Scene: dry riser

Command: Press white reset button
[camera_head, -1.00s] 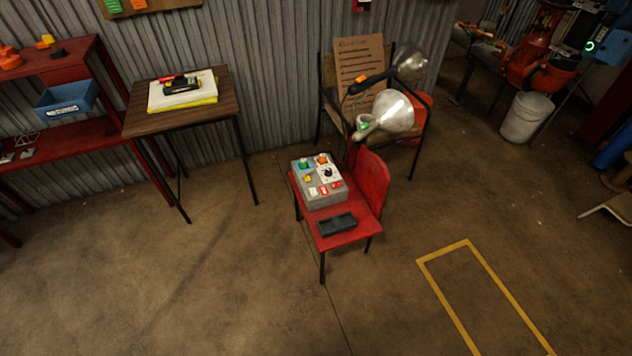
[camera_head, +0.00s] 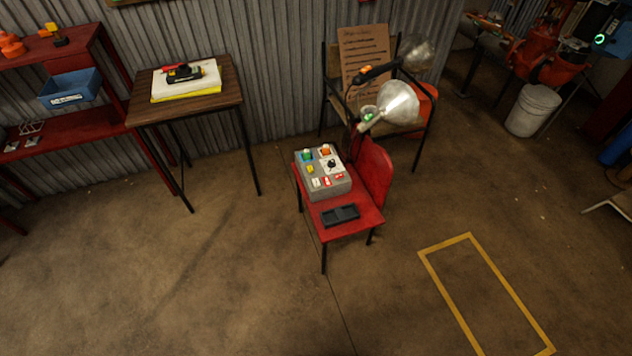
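A grey control box (camera_head: 326,185) sits on the seat of a red chair (camera_head: 366,216). Its top carries a green button (camera_head: 307,155), an orange button (camera_head: 325,150), a small yellow part (camera_head: 310,169), a black knob on a white plate (camera_head: 332,164), and small white and red parts near its front edge. The white part (camera_head: 316,182) at the front left is too small to tell whether it is a button or a label. Neither of my grippers is in view.
A black tray (camera_head: 340,216) lies on the seat in front of the box. A lamp (camera_head: 398,103) stands behind the chair. A wooden table (camera_head: 225,97) and a red shelf (camera_head: 75,130) are at left. Floor in front is clear, with a yellow outline (camera_head: 446,243) at right.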

